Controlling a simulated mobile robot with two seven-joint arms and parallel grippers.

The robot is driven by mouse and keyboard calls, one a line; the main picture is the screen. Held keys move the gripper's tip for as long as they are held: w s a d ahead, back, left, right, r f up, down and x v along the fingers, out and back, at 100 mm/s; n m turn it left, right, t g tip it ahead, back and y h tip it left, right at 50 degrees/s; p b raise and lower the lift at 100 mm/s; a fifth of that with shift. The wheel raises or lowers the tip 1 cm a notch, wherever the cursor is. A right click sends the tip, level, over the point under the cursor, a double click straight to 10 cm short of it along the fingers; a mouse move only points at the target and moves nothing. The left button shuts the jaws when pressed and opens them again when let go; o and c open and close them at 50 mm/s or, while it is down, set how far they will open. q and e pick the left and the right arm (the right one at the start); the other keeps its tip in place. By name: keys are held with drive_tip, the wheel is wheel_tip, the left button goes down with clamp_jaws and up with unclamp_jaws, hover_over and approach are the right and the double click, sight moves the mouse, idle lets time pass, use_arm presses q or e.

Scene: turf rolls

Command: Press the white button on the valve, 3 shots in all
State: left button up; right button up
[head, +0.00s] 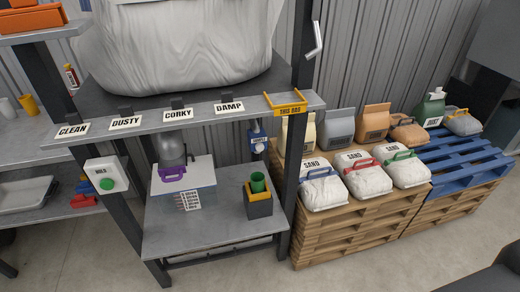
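No valve with a white button can be made out for certain. A small blue device (257,143) with a pale part on its front hangs at the right post, under the shelf edge; its label is too small to read. Under the shelf, a grey rounded spout (171,149) sits above a purple part (173,173). A white box (106,176) on the left post carries a green round button (107,184). Neither of my grippers is in view.
A lower shelf (215,228) holds a clear bin (188,198) and a dark box (258,206) with a green cup (257,182). Sand bags (322,188) lie on a wooden pallet (350,228) at right, beside a blue pallet (458,157). Posts frame the shelves.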

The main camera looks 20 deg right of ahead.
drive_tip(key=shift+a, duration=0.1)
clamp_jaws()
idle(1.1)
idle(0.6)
